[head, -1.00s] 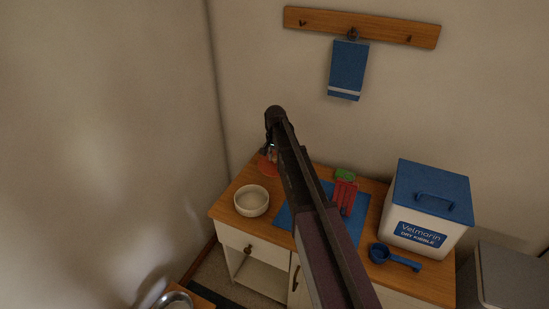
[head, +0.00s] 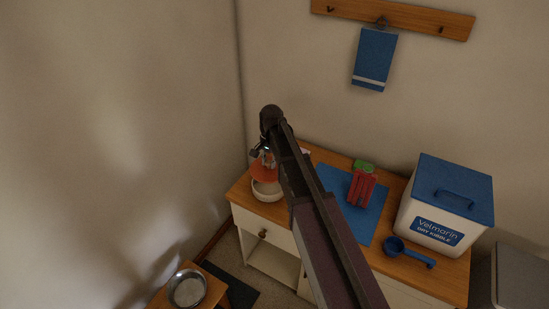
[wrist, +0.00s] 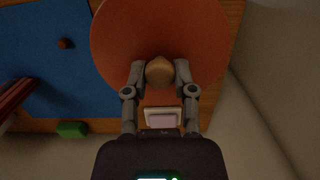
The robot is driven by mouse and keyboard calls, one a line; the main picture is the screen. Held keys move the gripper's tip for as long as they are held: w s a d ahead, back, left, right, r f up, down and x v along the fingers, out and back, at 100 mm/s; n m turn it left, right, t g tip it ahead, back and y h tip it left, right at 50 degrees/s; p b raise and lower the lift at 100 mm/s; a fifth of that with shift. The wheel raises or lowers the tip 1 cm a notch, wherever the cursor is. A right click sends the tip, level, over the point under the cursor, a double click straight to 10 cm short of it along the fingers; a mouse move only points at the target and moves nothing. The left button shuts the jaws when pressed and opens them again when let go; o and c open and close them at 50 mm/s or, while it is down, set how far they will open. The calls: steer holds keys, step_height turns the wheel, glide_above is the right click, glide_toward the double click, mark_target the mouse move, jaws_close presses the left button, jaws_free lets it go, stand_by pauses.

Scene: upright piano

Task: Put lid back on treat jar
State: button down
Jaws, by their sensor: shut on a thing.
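My gripper (wrist: 160,72) is shut on the tan round knob (wrist: 159,71) of an orange-red disc-shaped lid (wrist: 130,40). In the head view the lid (head: 264,172) hangs at the left end of the wooden cabinet top, over the back part of a cream, round, open-topped vessel, which looks like the jar (head: 268,192). Its front wall shows below the lid. The lid hides the jar's opening, and I cannot tell whether they touch. In the wrist view the lid hides whatever is beneath it. My arm crosses the middle of the head view.
A blue mat (head: 374,222) with a red item (head: 361,188) and a green block (head: 364,165) lies right of the jar. A blue scoop (head: 408,252) and a blue-lidded kibble bin (head: 436,222) stand farther right. A small pale square (wrist: 163,118) lies near the wall.

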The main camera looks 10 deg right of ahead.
mark_target(269, 169)
steer(key=shift+f, duration=0.2)
stand_by(0.3)
steer(key=shift+f+b, duration=3)
steer(key=shift+b, duration=0.2)
steer(key=shift+f, duration=0.15)
stand_by(0.4)
steer(key=shift+c, duration=1.8)
jaws_free()
steer(key=o, duration=0.4)
steer(key=shift+c, duration=0.2)
